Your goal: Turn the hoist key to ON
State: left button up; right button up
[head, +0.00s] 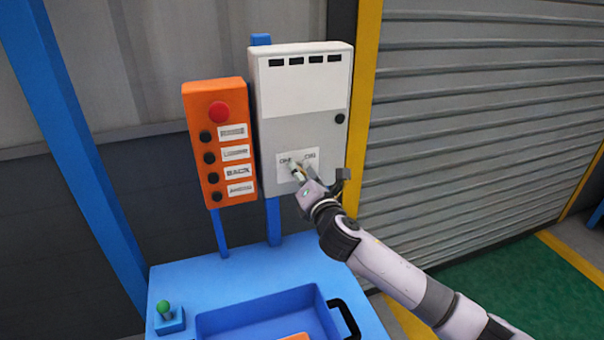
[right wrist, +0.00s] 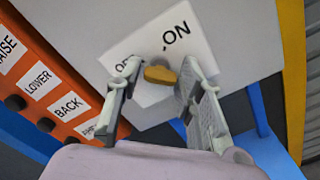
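The hoist key (right wrist: 160,74) is a small yellow-brown piece in front of a white label (right wrist: 200,50) on the grey control box (head: 301,115). The label reads ON on its right side; its left word is partly hidden. My right gripper (head: 302,171) is at the label in the head view, covering much of the key. In the right wrist view my right gripper (right wrist: 160,68) is open, one finger on each side of the key. A gap shows on the left; the key's right end is close to the right finger, and contact cannot be told. My left gripper is out of view.
An orange button box (head: 218,145) with a red button stands left of the grey box. Below is a blue table (head: 190,270) with a blue tray (head: 260,302), a black handle and a green-knobbed lever (head: 166,318). A yellow post (head: 363,100) and shutter are on the right.

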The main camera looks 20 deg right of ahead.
grip_shut()
jog(key=shift+m, duration=1.2)
jog(key=m, duration=0.4)
jog(key=shift+m, duration=0.3)
jog(key=m, duration=0.5)
jog(key=m+p, duration=0.1)
jog(key=m, duration=0.4)
jog(key=shift+m, duration=0.4)
